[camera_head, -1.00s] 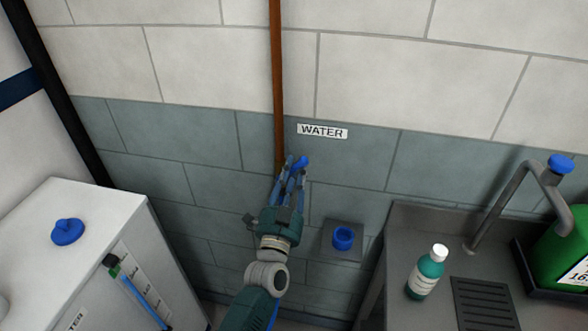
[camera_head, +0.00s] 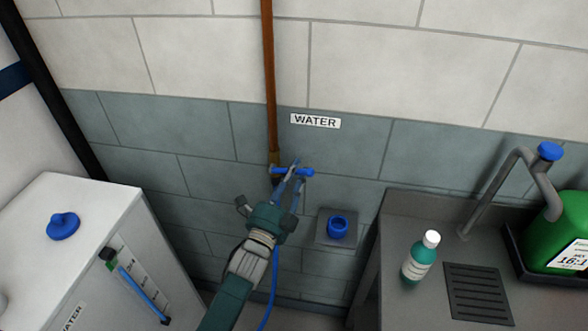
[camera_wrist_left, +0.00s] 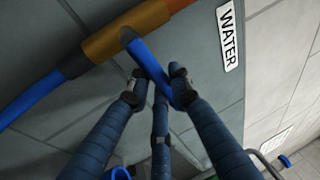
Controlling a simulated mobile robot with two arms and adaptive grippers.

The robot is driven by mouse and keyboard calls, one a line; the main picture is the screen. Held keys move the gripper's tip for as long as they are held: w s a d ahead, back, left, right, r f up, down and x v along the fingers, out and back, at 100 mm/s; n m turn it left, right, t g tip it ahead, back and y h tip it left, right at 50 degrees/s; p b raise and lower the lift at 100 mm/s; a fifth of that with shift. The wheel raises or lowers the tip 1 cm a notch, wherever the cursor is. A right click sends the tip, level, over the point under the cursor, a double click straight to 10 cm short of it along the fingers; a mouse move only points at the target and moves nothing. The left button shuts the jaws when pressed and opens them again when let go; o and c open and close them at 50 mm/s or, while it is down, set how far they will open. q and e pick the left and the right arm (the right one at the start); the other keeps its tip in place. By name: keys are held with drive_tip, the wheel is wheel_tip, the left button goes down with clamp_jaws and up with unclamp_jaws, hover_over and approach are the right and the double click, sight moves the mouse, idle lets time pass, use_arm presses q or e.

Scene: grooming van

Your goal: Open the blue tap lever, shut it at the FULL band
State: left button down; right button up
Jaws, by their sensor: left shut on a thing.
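The blue tap lever (camera_head: 308,172) is on the brass valve at the foot of the copper pipe, below the WATER sign. In the head view it lies roughly level, pointing right. My left gripper (camera_head: 288,178) is shut on it. The left wrist view shows the lever (camera_wrist_left: 148,62) between the fingers (camera_wrist_left: 158,92), its far end at the brass valve body (camera_wrist_left: 112,40). The white tank (camera_head: 85,215) at left has a level tube (camera_head: 140,291) with blue in it and a green piece near its top. The scale lettering is too small to read. My right gripper is out of view.
A blue ring-shaped part (camera_head: 338,228) sits on a small grey wall bracket right of my gripper. Further right are a steel sink (camera_head: 400,225), a bottle (camera_head: 420,258), a bent tap and a green canister (camera_head: 558,235). A blue hose (camera_wrist_left: 35,98) runs from the valve.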

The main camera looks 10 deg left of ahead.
use_arm(q)
drive_tip(key=shift+f+m, duration=0.35)
drive_tip(key=shift+m, duration=0.35)
drive_tip(key=shift+f+h, duration=0.1)
drive_tip(key=shift+h, duration=0.2)
drive_tip(key=c, duration=1.6)
unclamp_jaws()
drive_tip(key=shift+o, duration=0.2)
drive_tip(key=v, duration=1.2)
drive_tip(key=shift+r, duration=0.3)
